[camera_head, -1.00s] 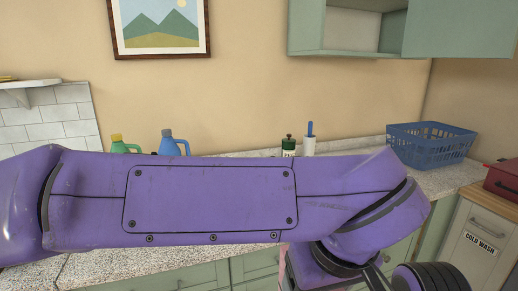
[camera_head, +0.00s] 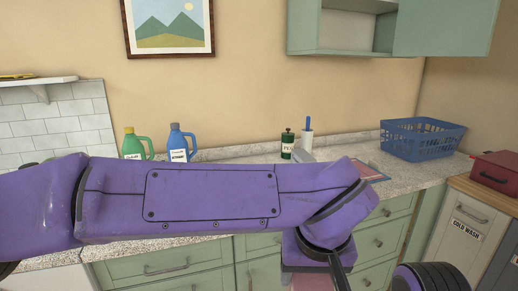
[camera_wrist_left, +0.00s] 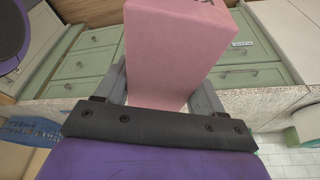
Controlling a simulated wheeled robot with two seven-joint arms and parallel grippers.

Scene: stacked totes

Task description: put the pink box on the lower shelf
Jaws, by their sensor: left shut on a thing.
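My left gripper (camera_wrist_left: 162,85) is shut on the pink box (camera_wrist_left: 172,45), which sits between its two fingers in the left wrist view. In the head view the left gripper (camera_head: 318,274) hangs at the bottom, in front of the green drawers, largely hidden by its own purple arm. Only a small pink patch of the box (camera_head: 304,283) shows there. A small white wall shelf (camera_head: 38,82) is at the left edge; I cannot tell whether it is the lower shelf. My right gripper is not in view.
The speckled counter (camera_head: 425,172) carries a green jug (camera_head: 133,146), a blue jug (camera_head: 178,143), a dark green container (camera_head: 287,144) and a blue basket (camera_head: 422,138). A red box (camera_head: 496,168) stands at right. Green drawers (camera_head: 375,243) lie below. An open wall cubby (camera_head: 345,28) is above.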

